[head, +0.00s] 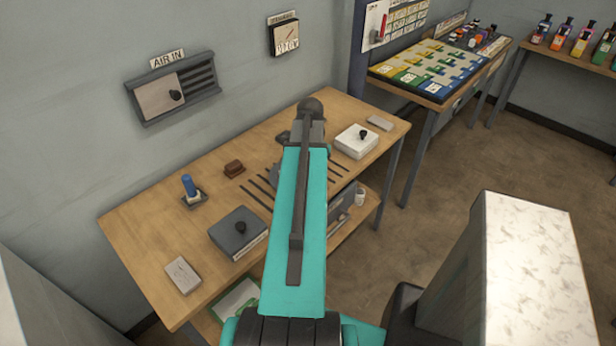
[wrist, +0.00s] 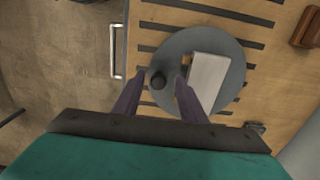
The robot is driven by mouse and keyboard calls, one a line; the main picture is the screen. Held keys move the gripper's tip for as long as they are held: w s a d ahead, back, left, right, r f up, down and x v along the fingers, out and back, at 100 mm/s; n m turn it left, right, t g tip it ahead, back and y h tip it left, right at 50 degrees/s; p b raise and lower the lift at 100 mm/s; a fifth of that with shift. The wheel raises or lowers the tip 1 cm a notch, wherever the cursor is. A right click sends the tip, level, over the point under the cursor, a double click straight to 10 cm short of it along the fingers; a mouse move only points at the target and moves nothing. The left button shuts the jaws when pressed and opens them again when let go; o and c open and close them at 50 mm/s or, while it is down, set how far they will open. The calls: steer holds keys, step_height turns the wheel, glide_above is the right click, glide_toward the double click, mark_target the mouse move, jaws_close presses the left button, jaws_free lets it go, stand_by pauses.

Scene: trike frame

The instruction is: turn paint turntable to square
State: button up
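In the wrist view the paint turntable is a round grey disc (wrist: 190,42) on the slatted bench top. A pale rectangular block (wrist: 209,80) lies on it, tilted relative to the dark slats, with a small brownish part at its left side. A dark round knob (wrist: 157,80) stands near the disc's left edge. My gripper (wrist: 160,78) is open, with one finger on each side of the knob and visible gaps. I cannot tell the fingers' height relative to the knob. In the head view my arm hides most of the turntable.
The wooden bench (head: 150,225) carries a grey box with a knob (head: 237,233), a white box with a knob (head: 356,141), a blue-handled item (head: 190,187) and a brown block (head: 234,168). A metal handle (wrist: 117,52) is at the bench's edge. A pale block (head: 530,270) stands at right.

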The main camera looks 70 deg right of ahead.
step_height(320, 180, up, 13)
steer(key=b, duration=0.2)
steer(key=shift+b, duration=0.3)
stand_by(0.5)
steer(key=shift+w, duration=0.1)
stand_by(0.4)
